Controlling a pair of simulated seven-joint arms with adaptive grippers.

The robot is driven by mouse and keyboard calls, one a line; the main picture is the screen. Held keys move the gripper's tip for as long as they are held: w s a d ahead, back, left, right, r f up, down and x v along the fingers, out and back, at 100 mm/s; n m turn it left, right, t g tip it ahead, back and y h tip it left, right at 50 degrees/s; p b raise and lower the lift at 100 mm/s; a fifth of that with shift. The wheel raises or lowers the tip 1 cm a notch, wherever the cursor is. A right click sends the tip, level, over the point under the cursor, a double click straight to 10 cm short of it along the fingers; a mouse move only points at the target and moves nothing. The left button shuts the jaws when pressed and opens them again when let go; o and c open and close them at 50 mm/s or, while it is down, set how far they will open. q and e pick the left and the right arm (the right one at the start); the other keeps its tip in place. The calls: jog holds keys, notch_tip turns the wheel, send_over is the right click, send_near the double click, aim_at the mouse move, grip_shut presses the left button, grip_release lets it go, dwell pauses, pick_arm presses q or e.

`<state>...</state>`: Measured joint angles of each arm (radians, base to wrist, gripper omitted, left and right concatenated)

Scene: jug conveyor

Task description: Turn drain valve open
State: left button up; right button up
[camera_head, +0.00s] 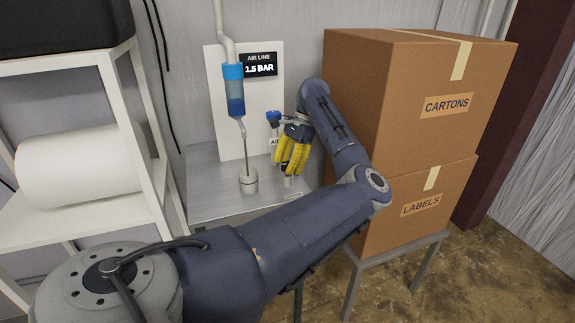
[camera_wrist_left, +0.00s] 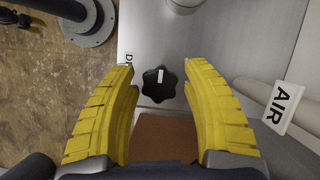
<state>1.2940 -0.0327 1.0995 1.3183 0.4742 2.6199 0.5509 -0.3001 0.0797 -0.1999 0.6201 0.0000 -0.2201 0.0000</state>
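The drain valve knob (camera_wrist_left: 159,84) is a black, lobed hand knob with a white mark on it, seen from above in the left wrist view. My left gripper (camera_head: 288,165) is open, its yellow fingers pointing down over the metal bench. In the wrist view the fingers stand on either side of the knob with gaps, touching nothing that I can see. How far above the knob they are is hard to tell. In the head view the fingers hide the knob. A label starting with "D" (camera_wrist_left: 128,58) is partly covered by a finger.
A clear bowl with blue liquid (camera_head: 235,97) hangs above a small cup (camera_head: 248,182) on the bench (camera_head: 210,195). A gauge reads 1.5 BAR (camera_head: 260,68). A blue knob (camera_head: 273,117) sits behind the gripper. Cartons (camera_head: 400,110) stand close on the right.

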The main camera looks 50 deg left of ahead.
pick_arm(q)
jog(key=shift+o, duration=1.1)
jog(key=shift+w, duration=0.1)
jog(key=v, duration=1.2)
